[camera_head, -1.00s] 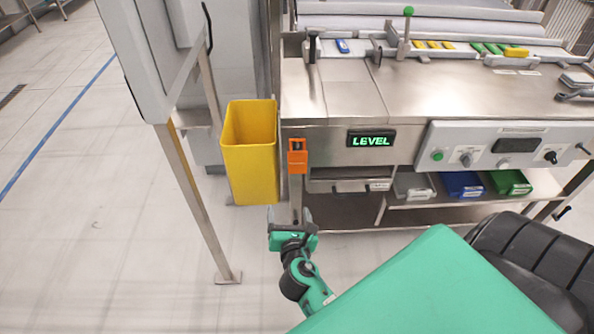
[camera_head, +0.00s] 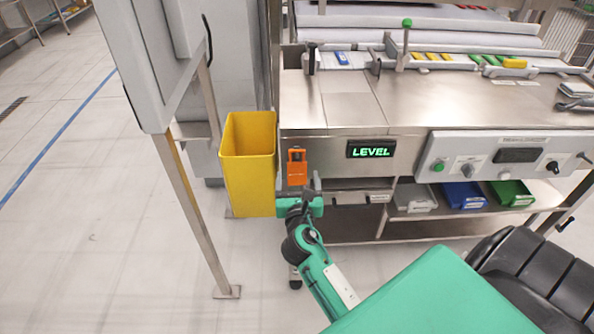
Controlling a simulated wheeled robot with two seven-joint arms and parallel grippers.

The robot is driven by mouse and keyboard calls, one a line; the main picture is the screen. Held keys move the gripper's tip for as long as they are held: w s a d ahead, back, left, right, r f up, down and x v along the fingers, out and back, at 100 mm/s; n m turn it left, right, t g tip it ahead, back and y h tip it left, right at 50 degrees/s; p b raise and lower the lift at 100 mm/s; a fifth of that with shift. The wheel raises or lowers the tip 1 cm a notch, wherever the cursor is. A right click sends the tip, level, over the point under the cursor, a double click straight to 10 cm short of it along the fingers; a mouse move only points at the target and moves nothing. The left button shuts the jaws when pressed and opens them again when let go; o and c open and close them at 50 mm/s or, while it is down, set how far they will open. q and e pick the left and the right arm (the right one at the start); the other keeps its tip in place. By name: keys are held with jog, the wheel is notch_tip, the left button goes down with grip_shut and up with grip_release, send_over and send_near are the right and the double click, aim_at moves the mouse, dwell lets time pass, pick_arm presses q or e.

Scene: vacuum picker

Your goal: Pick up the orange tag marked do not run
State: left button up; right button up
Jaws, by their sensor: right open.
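The orange tag (camera_head: 297,174) hangs on the front of the steel machine, just right of the yellow bin. One finger shows on each side, left and right of the tag. I cannot tell whether they touch it or how much depth lies between. No left gripper is in view.
The yellow bin (camera_head: 247,168) stands close to the left of my right gripper. A lit LEVEL display (camera_head: 371,149) and a control panel (camera_head: 512,155) are to the right. Grey, blue and green bins sit on a shelf below. A grey cabinet on a steel post stands at left.

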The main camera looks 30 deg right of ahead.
aim_at(297, 165)
jog(key=x, duration=0.4)
jog(key=shift+w+d+f, duration=0.15)
jog(key=shift+w+d, duration=0.05)
jog(key=shift+w, duration=0.1)
jog(key=c, duration=1.1)
jog(key=shift+o, duration=0.2)
